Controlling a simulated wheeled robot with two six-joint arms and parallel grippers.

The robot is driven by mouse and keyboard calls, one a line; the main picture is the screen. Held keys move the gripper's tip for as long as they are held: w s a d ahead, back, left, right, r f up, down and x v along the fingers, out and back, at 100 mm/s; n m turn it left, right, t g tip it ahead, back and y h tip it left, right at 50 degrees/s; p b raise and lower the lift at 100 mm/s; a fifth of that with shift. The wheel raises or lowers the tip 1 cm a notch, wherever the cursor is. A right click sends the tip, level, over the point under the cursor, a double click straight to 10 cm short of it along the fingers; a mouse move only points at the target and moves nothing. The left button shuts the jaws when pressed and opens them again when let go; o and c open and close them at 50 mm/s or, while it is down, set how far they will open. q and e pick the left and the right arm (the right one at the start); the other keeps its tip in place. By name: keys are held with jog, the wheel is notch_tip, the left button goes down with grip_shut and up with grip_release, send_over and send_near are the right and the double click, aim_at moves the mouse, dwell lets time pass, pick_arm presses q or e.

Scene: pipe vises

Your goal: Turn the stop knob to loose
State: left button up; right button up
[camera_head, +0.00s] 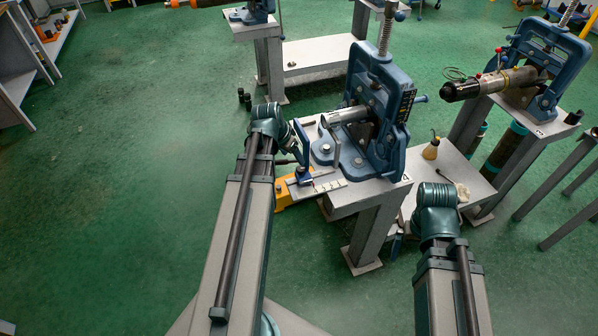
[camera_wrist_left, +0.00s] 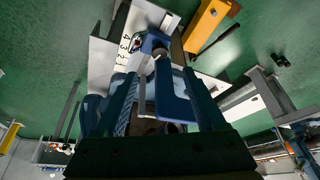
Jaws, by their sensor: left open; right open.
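A blue vise (camera_head: 375,105) stands on a grey bench, with a metal pipe (camera_head: 345,115) lying in it. At the bench's front left is a pale scale plate (camera_head: 325,187) with a blue stop on it. In the left wrist view the scale (camera_wrist_left: 124,50) shows numbers, and the blue stop (camera_wrist_left: 172,92) has a small round part on top that looks like the knob (camera_wrist_left: 160,50). My left gripper (camera_wrist_left: 160,88) is open over the stop, its fingers on either side; I cannot tell if they touch it. My right arm's wrist shows at lower right, its fingers hidden.
A yellow-orange block (camera_head: 292,190) lies by the scale. A second blue vise (camera_head: 545,60) with a pipe stands at right. A lower shelf (camera_head: 465,180) holds a small bottle (camera_head: 431,149). The green floor at left is mostly free.

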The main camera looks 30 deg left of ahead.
aim_at(300, 169)
pick_arm(q)
jog(key=b+x, duration=0.8)
jog(key=x, duration=0.1)
jog(key=shift+w+f, duration=0.15)
jog(key=shift+f, duration=0.25)
jog(key=shift+r, duration=0.1)
grip_shut()
